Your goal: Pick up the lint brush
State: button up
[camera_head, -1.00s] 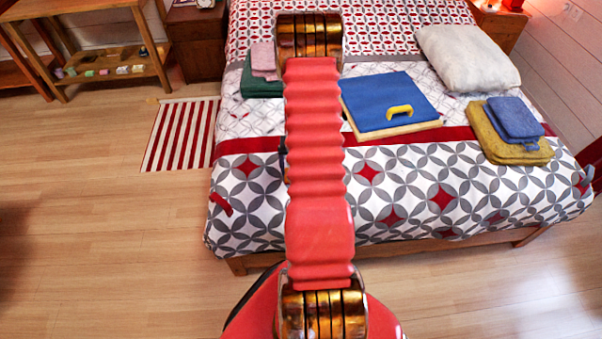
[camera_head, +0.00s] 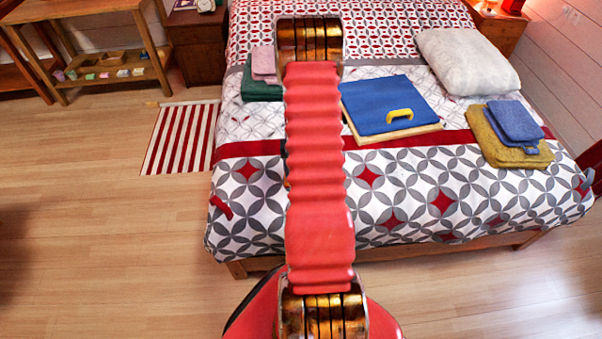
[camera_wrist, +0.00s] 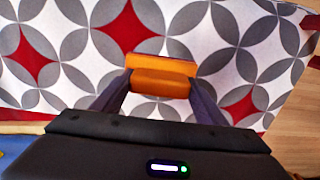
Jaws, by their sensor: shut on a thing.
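In the wrist view, an orange, block-shaped thing (camera_wrist: 162,78), which I take for the lint brush, sits between the two dark fingers of my gripper (camera_wrist: 161,84). The fingers are shut on its two sides. It shows an upper and a lower orange face; the rest of its shape is hidden. Behind it is the patterned bedspread (camera_wrist: 180,25). I cannot tell how far it is above the bed. In the head view, my red arm hides the gripper and nearly all of the held thing.
On the bed lie a blue board with a yellow handle (camera_head: 385,100), blue and mustard folded cloths (camera_head: 510,135), a white pillow (camera_head: 467,60) and folded pink and green cloths (camera_head: 262,88). The floor (camera_head: 100,240) at left is clear.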

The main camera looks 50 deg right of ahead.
notch_tip(320, 180, up, 10)
dwell(0.6)
dwell(0.4)
jog(key=o, duration=0.5)
jog(key=shift+c, duration=1.6)
jog(key=shift+w+a, duration=0.1)
jog(key=shift+w, duration=0.1)
jog(key=shift+c, duration=0.2)
jog(key=w+a+r+n, duration=0.2)
jog(key=w+a+r, duration=0.3)
jog(key=a, duration=0.5)
jog(key=w+a+r+n, duration=0.2)
jog(key=w+a+n, duration=0.1)
jog(key=w+a, duration=0.55)
jog(key=w+a+r+n, duration=0.2)
jog(key=w+a+r, duration=0.25)
jog(key=a, duration=0.65)
jog(key=w+a+r+n, duration=0.1)
jog(key=a+r+n, duration=0.2)
jog(key=a, duration=0.9)
jog(key=shift+w+r, duration=0.2)
jog(key=shift+r, duration=0.1)
